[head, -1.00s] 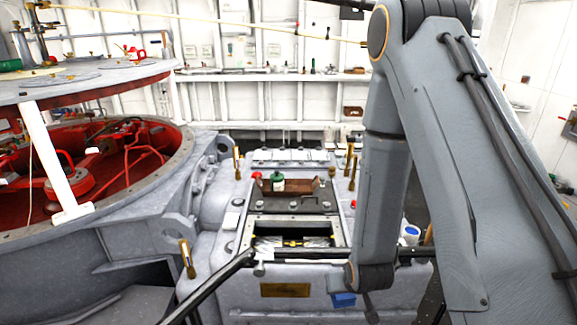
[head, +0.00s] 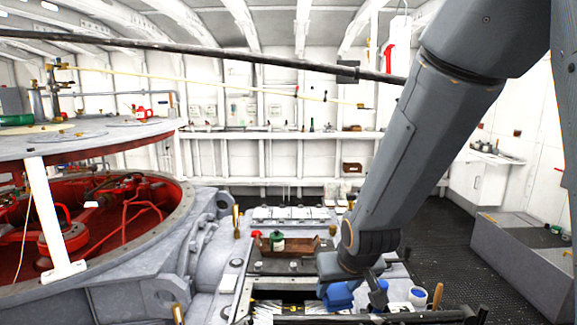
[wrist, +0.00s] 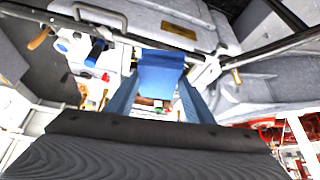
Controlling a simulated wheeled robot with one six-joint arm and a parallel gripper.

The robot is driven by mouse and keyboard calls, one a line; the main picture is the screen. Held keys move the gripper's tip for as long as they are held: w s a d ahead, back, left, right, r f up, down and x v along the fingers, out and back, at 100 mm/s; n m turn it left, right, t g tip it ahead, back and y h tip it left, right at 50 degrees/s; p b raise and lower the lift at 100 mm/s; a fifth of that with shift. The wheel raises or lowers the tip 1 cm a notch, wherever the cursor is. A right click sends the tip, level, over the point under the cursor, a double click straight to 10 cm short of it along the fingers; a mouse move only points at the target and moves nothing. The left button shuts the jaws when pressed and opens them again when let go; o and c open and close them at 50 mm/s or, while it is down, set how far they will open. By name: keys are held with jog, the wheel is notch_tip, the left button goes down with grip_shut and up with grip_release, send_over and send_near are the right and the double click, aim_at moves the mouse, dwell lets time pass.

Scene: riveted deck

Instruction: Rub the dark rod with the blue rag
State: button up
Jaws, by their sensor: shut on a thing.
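My gripper (head: 340,285) is low in the head view, right of centre, shut on the blue rag (head: 340,298). The rag also shows in the wrist view (wrist: 160,75), spread between the fingers; it hides most of the fingertips. One long dark rod (head: 200,50) crosses the top of the head view, high above the deck and well away from the rag. A second dark bar (head: 400,317) runs low across the front, just below the rag; a dark bar also shows in the wrist view (wrist: 262,50). I cannot tell whether rag and low bar touch.
A grey machine with an open hatch (head: 270,310) lies ahead, with a green-and-white container (head: 277,240) and a brown tray (head: 300,246) on it. A blue-and-white cup (head: 418,296) stands at right. A large red-lined ring (head: 100,220) fills the left.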

jog(key=w+a+r, duration=0.2)
jog(key=a+r, duration=0.1)
jog(key=r, duration=1.8)
jog(key=w+a+r+n, duration=0.1)
jog(key=a+r, duration=0.3)
jog(key=r, duration=1.8)
jog(key=w+a+r+n+y, duration=0.1)
jog(key=w+a+r, duration=0.2)
jog(key=r, duration=1.9)
jog(key=shift+a+r, duration=0.2)
jog(key=shift+a, duration=0.5)
